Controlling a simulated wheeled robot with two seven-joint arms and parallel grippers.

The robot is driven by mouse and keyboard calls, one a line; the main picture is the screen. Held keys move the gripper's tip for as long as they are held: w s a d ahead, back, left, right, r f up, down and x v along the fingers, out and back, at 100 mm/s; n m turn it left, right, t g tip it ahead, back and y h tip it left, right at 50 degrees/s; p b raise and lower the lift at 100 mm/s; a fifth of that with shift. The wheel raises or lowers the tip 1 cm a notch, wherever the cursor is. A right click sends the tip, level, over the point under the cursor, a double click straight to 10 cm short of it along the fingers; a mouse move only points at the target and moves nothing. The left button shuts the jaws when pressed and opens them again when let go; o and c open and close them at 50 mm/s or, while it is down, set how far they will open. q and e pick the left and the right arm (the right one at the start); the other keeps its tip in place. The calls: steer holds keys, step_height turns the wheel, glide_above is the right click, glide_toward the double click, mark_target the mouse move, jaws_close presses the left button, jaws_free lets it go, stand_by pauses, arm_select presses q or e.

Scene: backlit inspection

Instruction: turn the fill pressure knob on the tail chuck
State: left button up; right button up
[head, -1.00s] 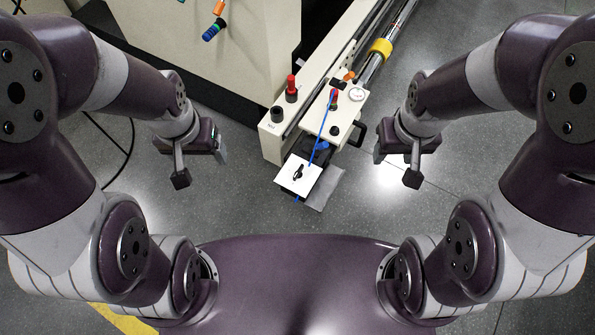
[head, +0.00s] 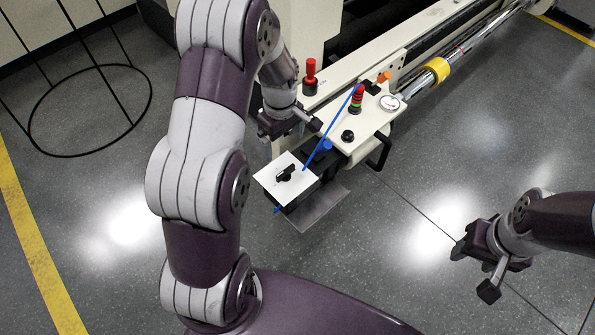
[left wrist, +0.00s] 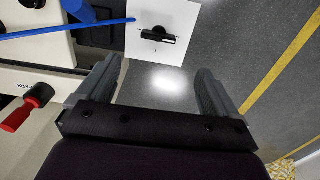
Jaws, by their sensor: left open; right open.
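The tail chuck's cream housing (head: 325,125) carries a round gauge (head: 389,102), a red stacked knob (head: 356,100) and a small black knob (head: 348,136). A white plate (head: 268,181) at its near end bears a black turn handle (head: 285,173); the handle also shows at the top of the left wrist view (left wrist: 157,36). Labels are too small to tell which is the fill pressure knob. My left gripper (head: 292,124) is open and empty, just left of the housing and behind the white plate. My right gripper (head: 474,271) is open and empty over the floor at right.
A red-topped knob (head: 310,74) stands behind my left gripper. A grey flat sheet (head: 320,205) sticks out below the plate. A rail with a yellow collar (head: 436,70) runs back right. The floor between is clear.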

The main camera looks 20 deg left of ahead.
mark_target(285, 170)
arm_select(q)
step_height(285, 170, down, 12)
steer(key=b, duration=0.4)
steer(key=shift+w+d+b, duration=0.15)
steer(key=shift+b, duration=0.25)
steer(key=shift+r, duration=0.1)
steer(key=c, duration=1.1)
steer(key=shift+o, duration=0.3)
